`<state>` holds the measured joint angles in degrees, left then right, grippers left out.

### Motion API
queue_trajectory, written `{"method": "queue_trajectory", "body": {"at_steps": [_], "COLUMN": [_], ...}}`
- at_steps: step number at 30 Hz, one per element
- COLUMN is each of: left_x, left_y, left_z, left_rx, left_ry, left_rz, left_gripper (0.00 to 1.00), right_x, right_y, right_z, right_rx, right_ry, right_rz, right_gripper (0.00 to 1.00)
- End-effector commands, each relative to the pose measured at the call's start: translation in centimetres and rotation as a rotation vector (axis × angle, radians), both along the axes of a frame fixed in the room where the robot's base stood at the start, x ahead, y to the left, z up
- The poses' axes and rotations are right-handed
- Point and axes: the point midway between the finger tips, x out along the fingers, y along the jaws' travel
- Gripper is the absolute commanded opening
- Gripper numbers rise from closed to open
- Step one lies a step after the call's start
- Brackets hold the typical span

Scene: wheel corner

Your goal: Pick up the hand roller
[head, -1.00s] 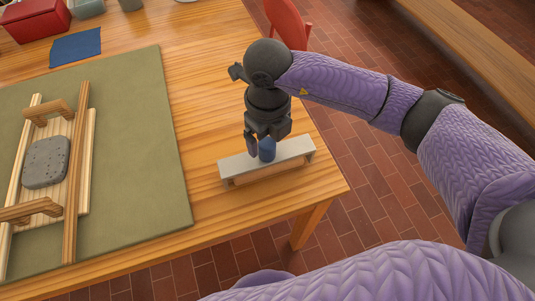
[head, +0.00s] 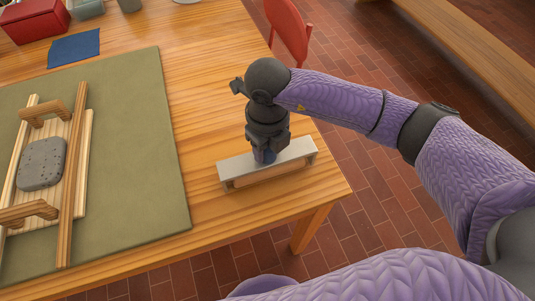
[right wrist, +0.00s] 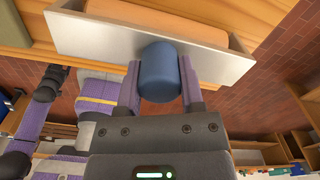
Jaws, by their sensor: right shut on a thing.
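The hand roller (head: 293,153) is at the right front corner of the wooden table. It has a pale grey bracket, a wooden roller below it and a blue handle standing up from its middle. My right gripper (head: 265,156) points down over it and is shut on the blue handle. The right wrist view shows the handle (right wrist: 160,72) between the two fingers, with the grey bracket (right wrist: 90,40) and orange-brown roller (right wrist: 150,17) beyond. I cannot tell whether the roller touches the table. My left gripper is not in view.
A green mat (head: 135,190) left of the roller carries a wooden frame with handles and a grey speckled slab (head: 42,164). A blue cloth (head: 75,47) and red box (head: 35,20) lie farther back. A red chair (head: 288,30) stands beyond the table's right edge.

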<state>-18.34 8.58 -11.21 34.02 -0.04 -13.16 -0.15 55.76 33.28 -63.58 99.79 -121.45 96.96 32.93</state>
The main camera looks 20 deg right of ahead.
Motion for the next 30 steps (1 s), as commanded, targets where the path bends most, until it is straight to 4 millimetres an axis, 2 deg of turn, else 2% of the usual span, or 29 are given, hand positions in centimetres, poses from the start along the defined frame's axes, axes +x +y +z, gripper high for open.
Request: {"method": "queue_trajectory", "body": {"at_steps": [8, 11, 15, 19, 24, 30], "left_x": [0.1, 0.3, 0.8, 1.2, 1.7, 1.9], "left_y": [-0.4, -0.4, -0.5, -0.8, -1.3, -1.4], "left_z": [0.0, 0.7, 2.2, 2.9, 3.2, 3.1], "left_rx": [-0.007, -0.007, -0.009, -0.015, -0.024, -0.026], "left_ry": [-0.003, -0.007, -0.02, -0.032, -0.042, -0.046], "left_rz": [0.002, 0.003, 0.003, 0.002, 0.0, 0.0], "left_gripper": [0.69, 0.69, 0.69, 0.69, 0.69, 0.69], "right_x": [0.0, 0.1, 0.1, 0.1, 0.0, 0.0], "right_y": [0.0, 0.0, 0.0, 0.0, 0.0, 0.0], "right_z": [0.2, 1.8, 5.8, 8.6, 10.1, 10.1], "right_rx": [0.0, 0.0, 0.0, 0.001, 0.001, 0.0], "right_ry": [-0.001, -0.005, -0.007, -0.006, -0.002, -0.001], "right_rz": [0.0, 0.001, 0.001, 0.001, 0.0, 0.0], "right_gripper": [0.0, 0.0, 0.0, 0.0, 0.0, 0.0]}}
